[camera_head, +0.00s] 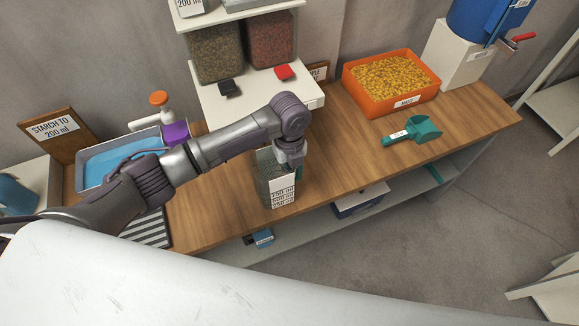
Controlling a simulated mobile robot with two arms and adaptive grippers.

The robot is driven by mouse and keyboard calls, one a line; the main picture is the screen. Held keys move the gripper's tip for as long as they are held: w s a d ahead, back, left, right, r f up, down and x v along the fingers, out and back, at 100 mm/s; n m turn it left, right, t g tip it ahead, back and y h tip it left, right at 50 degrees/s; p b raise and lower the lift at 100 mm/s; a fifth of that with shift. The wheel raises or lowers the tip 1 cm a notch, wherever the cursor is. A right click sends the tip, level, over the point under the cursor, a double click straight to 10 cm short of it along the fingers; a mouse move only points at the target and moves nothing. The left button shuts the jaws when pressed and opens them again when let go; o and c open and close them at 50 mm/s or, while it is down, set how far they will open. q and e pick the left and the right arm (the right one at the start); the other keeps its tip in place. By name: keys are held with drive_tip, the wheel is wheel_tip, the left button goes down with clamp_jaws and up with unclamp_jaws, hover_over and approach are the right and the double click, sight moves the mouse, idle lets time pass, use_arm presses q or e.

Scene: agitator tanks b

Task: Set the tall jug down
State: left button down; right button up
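The tall jug (277,192) is clear, with white graduation labels on its front and a teal part at its right side. It looks upright over the front part of the wooden bench (345,170). I cannot tell whether its base touches the bench top. My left gripper (291,158) points down at the jug's upper right side and appears closed on it. The fingertips are mostly hidden by the wrist and the jug. My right gripper is not in view.
An orange bin of yellow pellets (350,82) and a teal scoop (414,131) are on the right. A white dispenser stand (215,103) is behind the jug. A blue-filled tray (83,176) is on the left. Bench right of the jug is clear.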

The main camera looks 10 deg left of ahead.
use_arm(q)
drive_tip(key=shift+f, duration=0.15)
drive_tip(key=c, duration=1.3)
unclamp_jaws()
drive_tip(key=r, duration=0.4)
drive_tip(key=r+b, duration=0.1)
drive_tip(key=r, duration=0.3)
drive_tip(key=r+b, duration=0.1)
drive_tip(key=r, duration=0.3)
drive_tip(key=shift+w+r, duration=0.15)
drive_tip(key=shift+w, duration=0.1)
